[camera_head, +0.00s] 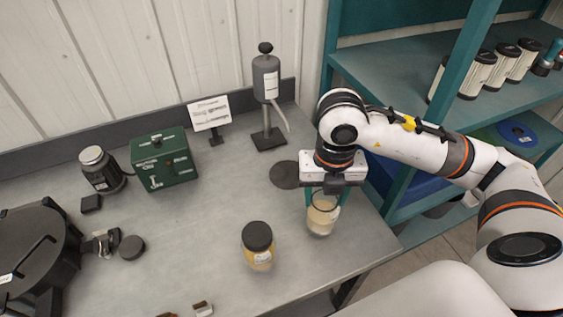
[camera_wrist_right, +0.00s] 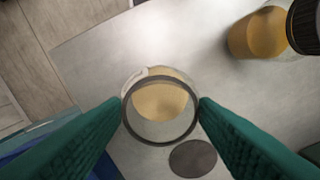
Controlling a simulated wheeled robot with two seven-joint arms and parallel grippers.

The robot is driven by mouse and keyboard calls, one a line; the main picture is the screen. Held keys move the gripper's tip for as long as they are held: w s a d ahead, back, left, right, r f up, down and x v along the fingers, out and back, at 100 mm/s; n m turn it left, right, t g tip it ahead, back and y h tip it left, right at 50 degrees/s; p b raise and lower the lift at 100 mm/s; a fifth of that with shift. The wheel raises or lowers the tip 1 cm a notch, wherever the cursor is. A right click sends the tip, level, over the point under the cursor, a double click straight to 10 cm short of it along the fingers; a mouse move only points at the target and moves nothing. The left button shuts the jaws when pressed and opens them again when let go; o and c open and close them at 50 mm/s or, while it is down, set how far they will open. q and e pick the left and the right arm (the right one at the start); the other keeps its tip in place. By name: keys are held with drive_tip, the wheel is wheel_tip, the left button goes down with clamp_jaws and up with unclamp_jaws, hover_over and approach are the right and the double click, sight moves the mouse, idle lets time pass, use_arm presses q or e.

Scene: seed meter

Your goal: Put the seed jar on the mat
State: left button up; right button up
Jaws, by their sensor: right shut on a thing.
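My right gripper (camera_head: 323,203) is shut on an open glass jar (camera_head: 321,221) with pale yellow contents, near the table's right front edge. In the right wrist view the jar (camera_wrist_right: 161,108) is seen from above between the green fingers. I cannot tell whether its base touches the table. A dark round mat (camera_head: 282,174) lies bare behind and left of it; it also shows in the wrist view (camera_wrist_right: 192,159). A black-lidded jar (camera_head: 258,252) with amber contents and a label stands to the left. Which jar is the seed jar is not clear. My left gripper is not in view.
A pump dispenser (camera_head: 266,85) stands behind the mat. A sign (camera_head: 209,114), a green box (camera_head: 162,160) and a small motor-like device (camera_head: 100,169) are farther left. A teal shelf (camera_head: 420,70) rises at right. The table middle is clear.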

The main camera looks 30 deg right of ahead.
sight(290, 132)
drive_tip(key=w+p, duration=0.1)
drive_tip(key=w, duration=0.4)
drive_tip(key=w+p, duration=0.1)
drive_tip(key=w, duration=0.5)
drive_tip(key=w+p, duration=0.2)
drive_tip(key=w, duration=0.3)
drive_tip(key=shift+w+d+r, duration=0.2)
drive_tip(key=shift+w+d, duration=0.2)
drive_tip(key=shift+w+f+p, duration=0.3)
drive_tip(key=shift+f, duration=0.5)
drive_tip(key=shift+s, duration=0.1)
drive_tip(key=shift+f, duration=0.15)
drive_tip(key=shift+f+b, duration=0.3)
drive_tip(key=shift+b, duration=0.05)
drive_tip(key=o, duration=1.2)
drive_tip(key=shift+s, duration=0.1)
drive_tip(key=o, duration=0.3)
drive_tip(key=shift+s+f, duration=0.1)
